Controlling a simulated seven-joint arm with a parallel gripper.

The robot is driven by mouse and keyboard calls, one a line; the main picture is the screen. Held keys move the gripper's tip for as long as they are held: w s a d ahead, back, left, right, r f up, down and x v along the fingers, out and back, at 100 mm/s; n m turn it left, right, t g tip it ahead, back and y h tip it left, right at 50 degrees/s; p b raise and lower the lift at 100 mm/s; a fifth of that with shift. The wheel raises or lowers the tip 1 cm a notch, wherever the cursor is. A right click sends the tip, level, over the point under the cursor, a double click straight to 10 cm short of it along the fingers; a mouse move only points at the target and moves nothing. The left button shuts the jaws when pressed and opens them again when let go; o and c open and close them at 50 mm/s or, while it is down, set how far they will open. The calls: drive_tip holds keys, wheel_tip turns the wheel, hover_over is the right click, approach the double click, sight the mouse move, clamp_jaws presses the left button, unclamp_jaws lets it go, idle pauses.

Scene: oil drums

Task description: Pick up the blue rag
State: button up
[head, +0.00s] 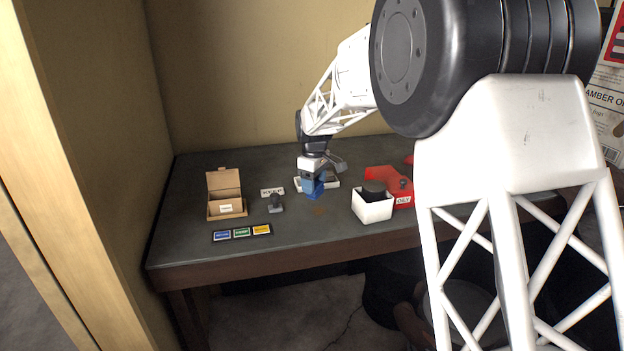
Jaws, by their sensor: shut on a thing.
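The blue rag (314,188) hangs at the tip of my gripper (313,181), over the middle of the dark table. My gripper points down and is shut on the rag. The rag appears to be a little above the table top, but the gap is hard to judge from this view. The fingertips are mostly hidden by the rag.
A white box (372,208) with a dark round thing and a red container (403,194) stand to the right. An open cardboard box (226,206), a dark stamp-like object (276,204) and coloured labels (242,232) are left.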

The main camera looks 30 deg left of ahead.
drive_tip(key=shift+s+d, duration=0.35)
drive_tip(key=shift+s, duration=0.05)
idle(0.4)
drive_tip(key=o, duration=0.3)
drive_tip(key=shift+c, duration=0.9)
drive_tip(key=shift+s+a+r, duration=0.45)
drive_tip(key=shift+s+r, duration=0.15)
drive_tip(key=shift+r, duration=0.1)
drive_tip(key=shift+s+a+r, duration=0.4)
drive_tip(key=shift+s+r, duration=0.2)
drive_tip(key=shift+r, duration=0.1)
